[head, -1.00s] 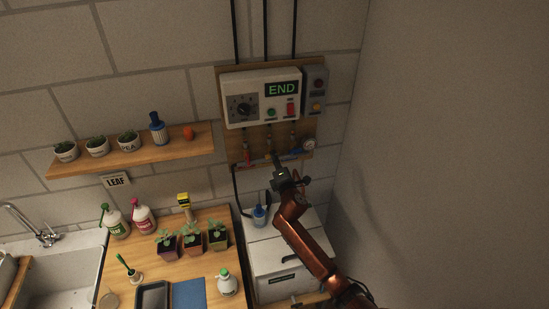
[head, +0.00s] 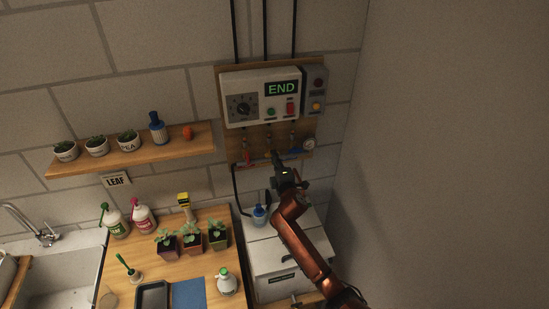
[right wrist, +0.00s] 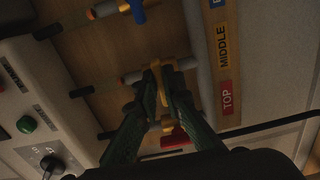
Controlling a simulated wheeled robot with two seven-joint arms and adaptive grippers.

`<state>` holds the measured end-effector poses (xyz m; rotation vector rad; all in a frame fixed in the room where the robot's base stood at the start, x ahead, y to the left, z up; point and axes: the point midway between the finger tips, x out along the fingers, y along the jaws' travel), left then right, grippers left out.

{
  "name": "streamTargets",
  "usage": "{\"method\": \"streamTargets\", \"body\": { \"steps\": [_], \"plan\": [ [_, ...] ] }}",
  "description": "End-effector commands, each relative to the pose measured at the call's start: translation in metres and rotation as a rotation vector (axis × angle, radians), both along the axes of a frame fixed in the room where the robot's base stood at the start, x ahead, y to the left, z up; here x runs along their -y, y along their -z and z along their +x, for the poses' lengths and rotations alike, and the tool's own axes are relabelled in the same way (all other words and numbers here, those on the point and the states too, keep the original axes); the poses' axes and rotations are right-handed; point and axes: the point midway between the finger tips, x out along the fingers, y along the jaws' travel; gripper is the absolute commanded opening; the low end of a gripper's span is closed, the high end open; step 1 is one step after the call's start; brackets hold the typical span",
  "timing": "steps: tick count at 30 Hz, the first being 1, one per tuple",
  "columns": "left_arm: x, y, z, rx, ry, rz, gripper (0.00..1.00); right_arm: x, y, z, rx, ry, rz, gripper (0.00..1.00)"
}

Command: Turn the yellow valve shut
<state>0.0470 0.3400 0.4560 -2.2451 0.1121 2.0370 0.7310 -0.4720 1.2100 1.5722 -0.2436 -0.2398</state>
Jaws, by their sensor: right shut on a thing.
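The yellow valve (right wrist: 157,70) is on a pipe on the wooden board, between the fingertips of my right gripper (right wrist: 162,78) in the right wrist view. The gripper is shut on its handle. In the head view my right gripper (head: 276,158) reaches up to the pipes below the control box and mostly hides the yellow valve. The handle's exact angle is hard to tell. My left gripper is not in view.
A red valve (right wrist: 175,138) and a blue valve (right wrist: 137,10) sit on either side, close to the fingers. A label strip (right wrist: 222,60) runs beside them. The control box (head: 262,97) showing END is above. A white bin (head: 285,262) stands below.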

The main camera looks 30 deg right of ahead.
Motion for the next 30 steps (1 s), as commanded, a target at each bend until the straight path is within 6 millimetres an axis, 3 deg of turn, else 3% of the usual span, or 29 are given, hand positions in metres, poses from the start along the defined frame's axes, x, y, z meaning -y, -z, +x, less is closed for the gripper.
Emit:
{"method": "streamTargets", "body": {
  "steps": [3,4,11,20,25,30],
  "plan": [
    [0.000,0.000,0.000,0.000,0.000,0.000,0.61,0.000,0.002,0.000,-0.003,0.001,0.003,0.00],
    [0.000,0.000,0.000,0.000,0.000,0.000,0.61,0.000,0.002,0.000,-0.003,0.001,0.003,0.09],
    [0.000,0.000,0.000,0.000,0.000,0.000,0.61,0.000,0.001,0.000,-0.002,0.000,0.002,0.25],
    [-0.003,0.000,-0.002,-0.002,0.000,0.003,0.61,0.000,0.001,-0.001,-0.001,0.000,0.000,0.25],
    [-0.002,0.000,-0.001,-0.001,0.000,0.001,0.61,-0.005,0.001,-0.018,-0.001,0.000,-0.001,0.25],
    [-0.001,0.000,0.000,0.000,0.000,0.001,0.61,-0.016,0.002,-0.051,-0.003,-0.001,0.001,0.25]
  ]
}}
